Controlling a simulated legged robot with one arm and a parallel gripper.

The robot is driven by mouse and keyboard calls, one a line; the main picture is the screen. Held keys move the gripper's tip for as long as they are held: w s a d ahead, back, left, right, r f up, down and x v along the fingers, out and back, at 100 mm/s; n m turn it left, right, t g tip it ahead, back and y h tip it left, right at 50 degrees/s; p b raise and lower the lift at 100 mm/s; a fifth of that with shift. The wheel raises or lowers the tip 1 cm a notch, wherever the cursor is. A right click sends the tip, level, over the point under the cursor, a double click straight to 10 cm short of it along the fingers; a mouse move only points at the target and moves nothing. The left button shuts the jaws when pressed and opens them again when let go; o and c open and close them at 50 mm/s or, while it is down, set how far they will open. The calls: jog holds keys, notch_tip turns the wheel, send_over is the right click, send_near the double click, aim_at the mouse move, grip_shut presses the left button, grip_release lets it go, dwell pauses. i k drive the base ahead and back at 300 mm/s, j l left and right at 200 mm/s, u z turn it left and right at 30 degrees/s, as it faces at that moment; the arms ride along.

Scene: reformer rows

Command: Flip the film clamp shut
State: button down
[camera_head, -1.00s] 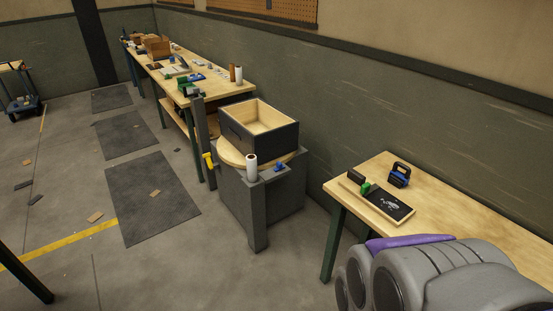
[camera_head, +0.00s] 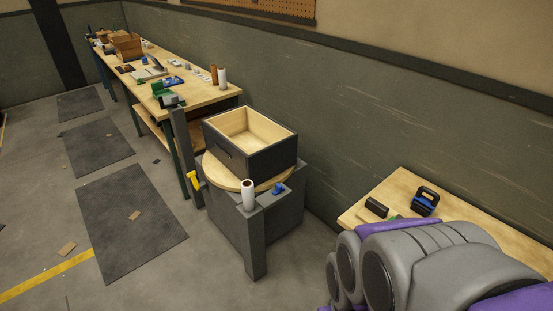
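A grey stand (camera_head: 232,228) carries a round wooden turntable (camera_head: 214,171) with an open-topped wooden box (camera_head: 258,158), dark outside and pale inside. A white film roll (camera_head: 248,196) stands upright on the stand's front post. A small blue part (camera_head: 278,188) sits just right of the roll. A yellow part (camera_head: 193,181) is on the left side by the tall grey post (camera_head: 184,140). I cannot tell which small part is the film clamp, or whether it is open. My gripper is not in view; only my grey and purple arm shows at lower right.
A wooden table (camera_head: 400,183) at right holds a blue-and-black object (camera_head: 424,201) and a black object (camera_head: 376,207), partly behind my arm. A long cluttered bench (camera_head: 195,88) runs along the wall. Dark floor mats (camera_head: 130,220) lie on open floor at left.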

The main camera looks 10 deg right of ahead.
aim_at(279, 188)
jog(key=i+j, duration=0.2)
jog(key=i, duration=0.25)
jog(key=i+j+z, duration=0.1)
jog(key=i, duration=0.4)
jog(key=i+j, duration=0.3)
jog(key=i, duration=0.15)
jog(key=i+j+z, duration=0.1)
jog(key=i+j, duration=0.15)
jog(key=i, duration=0.2)
